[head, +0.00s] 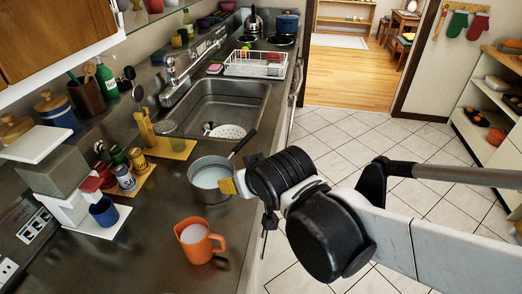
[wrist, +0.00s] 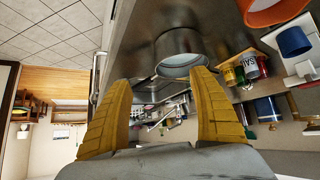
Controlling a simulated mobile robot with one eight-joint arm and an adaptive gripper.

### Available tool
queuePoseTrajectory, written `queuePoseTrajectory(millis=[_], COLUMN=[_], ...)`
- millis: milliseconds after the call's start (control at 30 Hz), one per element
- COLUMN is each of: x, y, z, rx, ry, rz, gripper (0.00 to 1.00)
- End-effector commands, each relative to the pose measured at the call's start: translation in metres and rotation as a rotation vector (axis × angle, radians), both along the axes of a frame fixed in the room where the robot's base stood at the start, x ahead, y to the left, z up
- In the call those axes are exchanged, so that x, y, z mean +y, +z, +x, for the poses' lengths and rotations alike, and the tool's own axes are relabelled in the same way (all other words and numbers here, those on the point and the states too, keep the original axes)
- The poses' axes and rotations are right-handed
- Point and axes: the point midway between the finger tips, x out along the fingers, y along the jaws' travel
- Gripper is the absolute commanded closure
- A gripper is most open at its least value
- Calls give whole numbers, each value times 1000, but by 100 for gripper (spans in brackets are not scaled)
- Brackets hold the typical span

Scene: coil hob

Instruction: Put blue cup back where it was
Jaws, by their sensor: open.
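The small blue cup (head: 103,211) stands upright on the flat white base of a white and grey appliance (head: 68,190) at the left of the counter. In the wrist view the blue cup (wrist: 294,41) shows at the upper right, outside the fingers. My gripper (head: 229,186) is at the right side of a metal saucepan (head: 211,193), well to the right of the cup. In the wrist view my gripper (wrist: 158,77) has its two yellow fingers spread apart with nothing held. In the head view my wrist hides part of the fingers.
An orange jug (head: 200,242) with white contents stands on the front counter, between the cup and the counter's right edge. Spice jars (head: 125,178) stand on a yellow rack behind the cup. The sink (head: 215,103) lies farther back. Bare counter lies between cup and saucepan.

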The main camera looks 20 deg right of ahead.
Motion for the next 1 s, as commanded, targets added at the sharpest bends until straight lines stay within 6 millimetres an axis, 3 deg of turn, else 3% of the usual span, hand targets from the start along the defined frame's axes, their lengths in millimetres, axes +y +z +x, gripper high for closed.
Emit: queuePoseTrajectory(millis=[33, 100, 200, 400, 1000], x=[-22, -45, -67, -86, -87], y=[2, 3, 3, 2, 2], z=[-15, -36, -63, -93, -96], rx=[29, 69, 118, 168, 173], ry=[-38, -76, -119, -159, -161], rz=[0, 2, 7, 18, 19], gripper=[29, 29, 29, 29, 29])
